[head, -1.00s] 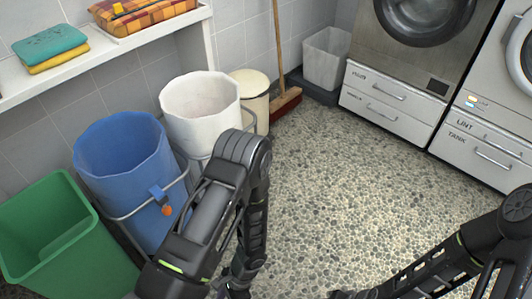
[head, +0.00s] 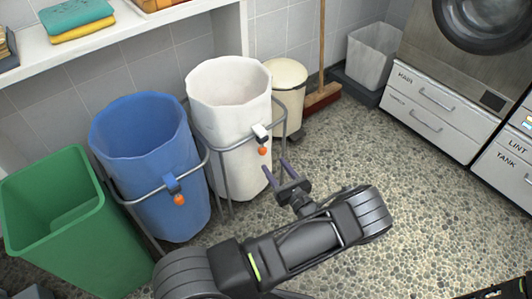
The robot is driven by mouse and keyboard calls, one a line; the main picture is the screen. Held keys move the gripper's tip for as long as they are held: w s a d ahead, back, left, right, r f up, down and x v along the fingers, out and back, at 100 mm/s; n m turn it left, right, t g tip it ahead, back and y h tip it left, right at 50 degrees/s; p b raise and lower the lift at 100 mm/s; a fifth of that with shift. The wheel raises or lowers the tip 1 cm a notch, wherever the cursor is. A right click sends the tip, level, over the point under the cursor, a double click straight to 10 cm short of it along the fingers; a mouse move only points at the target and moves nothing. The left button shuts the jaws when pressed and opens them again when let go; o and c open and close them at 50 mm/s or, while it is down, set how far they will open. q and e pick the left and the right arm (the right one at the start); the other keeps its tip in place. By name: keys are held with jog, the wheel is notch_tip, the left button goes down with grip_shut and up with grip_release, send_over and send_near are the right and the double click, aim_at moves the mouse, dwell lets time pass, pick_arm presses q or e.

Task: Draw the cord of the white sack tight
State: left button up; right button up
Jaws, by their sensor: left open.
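The white sack (head: 222,130) hangs upright with its mouth wide open in a grey metal frame, in the middle of the head view. On its front, at the frame's rail, are a white toggle (head: 261,132) and an orange bead (head: 263,151). My left gripper (head: 275,165) is open and empty, its two fingers pointing up toward the bead from just below it. It looks apart from the bead, though the depth gap is hard to judge. The sack's cord itself is too small to make out. My right gripper is not in view.
A blue sack (head: 150,180) with its own toggle and orange bead hangs left of the white one. A green bin (head: 70,225) stands further left. A cream bin (head: 289,90), a broom (head: 322,95) and white drawers (head: 440,105) are behind.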

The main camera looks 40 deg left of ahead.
aim_at(265, 153)
pick_arm(q)
jog(key=b+x, duration=0.1)
jog(key=x, duration=0.6)
jog(key=shift+w+a, duration=0.1)
jog(key=shift+a, duration=0.2)
jog(key=shift+c, duration=0.2)
grip_shut()
dwell(0.9)
